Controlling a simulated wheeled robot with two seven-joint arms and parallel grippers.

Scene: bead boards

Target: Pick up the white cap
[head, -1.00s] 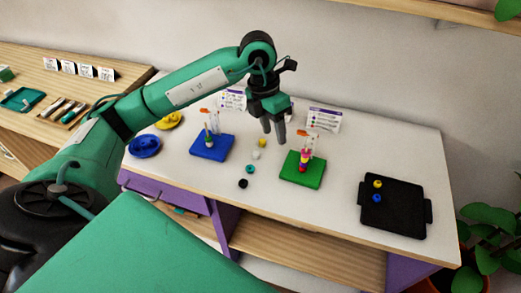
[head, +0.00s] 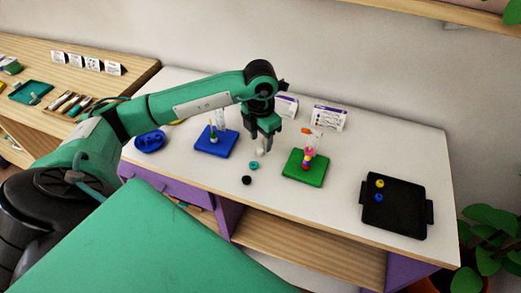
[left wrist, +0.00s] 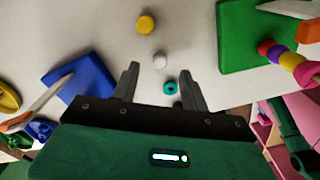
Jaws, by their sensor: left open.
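The white cap (head: 260,152) is on the white table between the blue and green boards. In the left wrist view the white cap (left wrist: 160,61) appears between the fingertips, with bare table around it. My left gripper (head: 262,143) is open just above the white cap, pointing down. Its fingers (left wrist: 159,70) also show apart in the left wrist view, and nothing is gripped. My right gripper is out of view.
A yellow cap (left wrist: 146,24), a teal cap (head: 254,166) and a black cap (head: 246,180) are close by. The blue board (head: 212,149) and the green board (head: 313,179) with stacked beads flank them. A black tray (head: 400,215) stands at the right.

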